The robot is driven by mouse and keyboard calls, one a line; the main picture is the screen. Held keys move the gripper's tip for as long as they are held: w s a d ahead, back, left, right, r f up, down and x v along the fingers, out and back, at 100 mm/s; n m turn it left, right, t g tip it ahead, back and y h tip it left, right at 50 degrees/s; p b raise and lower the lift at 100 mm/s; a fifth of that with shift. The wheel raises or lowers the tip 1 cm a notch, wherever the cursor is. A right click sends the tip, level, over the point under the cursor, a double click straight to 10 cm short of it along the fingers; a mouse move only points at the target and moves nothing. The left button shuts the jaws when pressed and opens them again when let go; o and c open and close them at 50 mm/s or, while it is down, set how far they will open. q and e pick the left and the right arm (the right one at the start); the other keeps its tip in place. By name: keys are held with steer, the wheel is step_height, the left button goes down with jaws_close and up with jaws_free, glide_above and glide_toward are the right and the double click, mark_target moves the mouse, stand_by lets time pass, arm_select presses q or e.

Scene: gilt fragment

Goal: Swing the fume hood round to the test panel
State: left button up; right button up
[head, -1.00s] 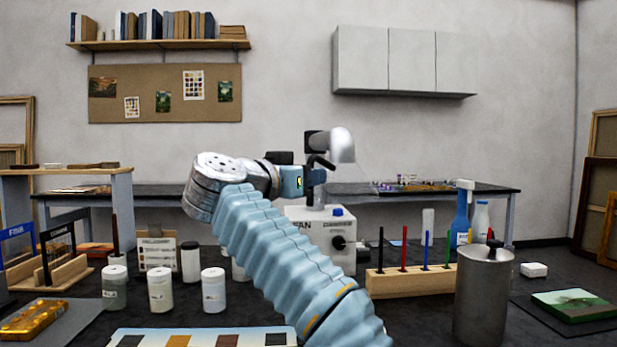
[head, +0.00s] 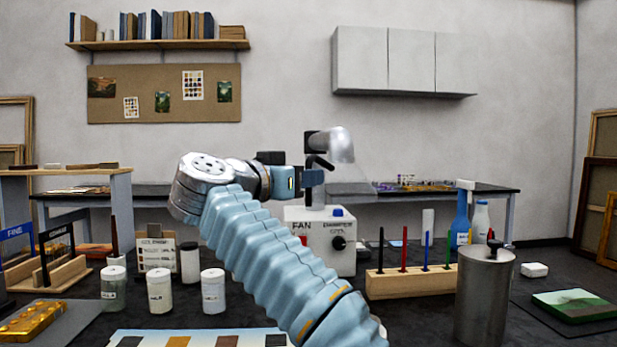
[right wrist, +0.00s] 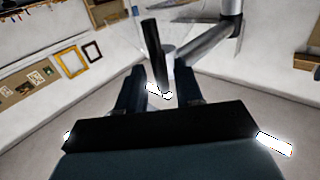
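The fume hood (head: 341,146) is a silvery metal cowl with a clear flared shield (head: 350,188), on a jointed arm above a white box (head: 322,240) marked FAN. My right gripper (head: 312,178) is at the hood's dark handle, below the arm joint. In the right wrist view, its two fingers (right wrist: 160,76) are apart, with the dark handle (right wrist: 152,45) between or just beyond them and gaps on both sides. A pale board with colour swatches (head: 140,333) lies at the front; a green painted panel (head: 573,304) lies at the right. I cannot tell which is the test panel. My left gripper is out of view.
A metal canister (head: 483,300) and a wooden rack of coloured rods (head: 408,281) stand right of my arm. Several lidded jars (head: 160,290) stand to the left. A blue bottle (head: 461,222) stands behind the canister.

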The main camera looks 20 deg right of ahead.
steer(key=v, duration=1.1)
steer(key=shift+s+a, duration=0.2)
steer(key=shift+a, duration=0.15)
steer(key=shift+c, duration=0.5)
